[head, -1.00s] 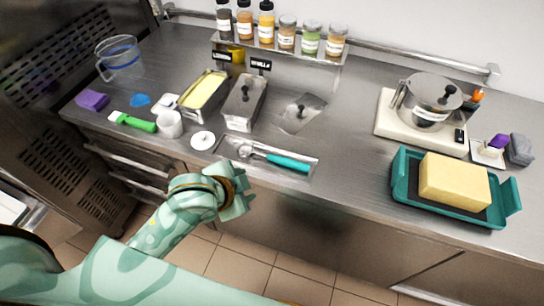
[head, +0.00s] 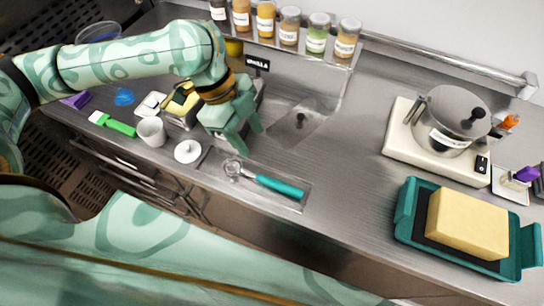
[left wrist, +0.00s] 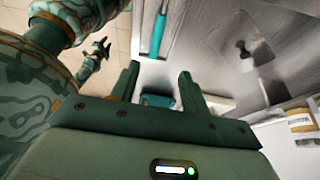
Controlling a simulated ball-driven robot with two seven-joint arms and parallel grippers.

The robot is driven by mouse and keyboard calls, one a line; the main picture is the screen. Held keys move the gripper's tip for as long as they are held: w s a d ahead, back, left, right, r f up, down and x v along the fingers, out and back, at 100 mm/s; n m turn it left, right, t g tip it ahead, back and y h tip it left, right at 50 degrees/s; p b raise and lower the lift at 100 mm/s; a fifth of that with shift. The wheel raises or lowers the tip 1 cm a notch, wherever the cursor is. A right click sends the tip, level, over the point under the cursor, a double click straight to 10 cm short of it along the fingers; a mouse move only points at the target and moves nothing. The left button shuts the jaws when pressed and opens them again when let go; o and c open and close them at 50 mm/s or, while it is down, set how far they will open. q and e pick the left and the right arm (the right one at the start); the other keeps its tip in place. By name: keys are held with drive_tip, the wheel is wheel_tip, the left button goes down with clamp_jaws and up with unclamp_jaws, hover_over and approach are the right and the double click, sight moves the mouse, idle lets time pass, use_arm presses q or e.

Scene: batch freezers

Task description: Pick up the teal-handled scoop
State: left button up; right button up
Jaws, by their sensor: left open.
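The teal-handled scoop (head: 272,184) lies in a shallow tray (head: 220,182) near the counter's front edge. Its metal bowl end points left and its handle right. My left gripper (head: 246,136) is open and empty, raised above the counter behind the scoop's bowl end, apart from it. In the left wrist view, the scoop's teal handle (left wrist: 158,32) shows at the top, beyond the open fingertips (left wrist: 158,72); its bowl end is not clear there. A small gripper (left wrist: 97,50), apparently my right one, shows over the floor in that view; its jaw state is unclear.
A white lid (head: 188,151), a white cup (head: 151,132) and a green-handled tool (head: 118,127) lie left of the tray. A teal tray (head: 405,222) holds a yellow block (head: 467,223) at the right. Bare counter (head: 345,160) lies between.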

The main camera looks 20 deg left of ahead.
use_arm(q)
drive_tip(key=b, duration=0.3)
approach(273, 182)
drive_tip(key=shift+s+d+r, duration=0.1)
drive_tip(key=shift+s+d, duration=0.1)
drive_tip(key=shift+d, duration=0.05)
drive_tip(key=x, duration=0.3)
drive_tip(key=shift+w+d+f, duration=0.15)
drive_tip(key=shift+w+f, duration=0.15)
drive_tip(key=shift+s+f+b, duration=0.1)
drive_tip(key=shift+f+b, duration=0.05)
drive_tip(key=shift+b, duration=0.15)
drive_tip(key=shift+d+f, duration=0.15)
drive_tip(key=shift+f, duration=0.2)
drive_tip(key=b+x, duration=0.1)
drive_tip(key=x, duration=0.1)
drive_tip(key=b+x, duration=0.1)
drive_tip(key=x, duration=0.1)
drive_tip(key=shift+f, duration=0.35)
drive_tip(key=shift+r, duration=0.1)
use_arm(e)
drive_tip(key=s+f, duration=0.3)
drive_tip(key=f, duration=0.2)
drive_tip(key=shift+s+f+g, duration=0.3)
drive_tip(key=shift+s+f, duration=0.05)
drive_tip(key=shift+f, duration=0.05)
use_arm(q)
clamp_jaws()
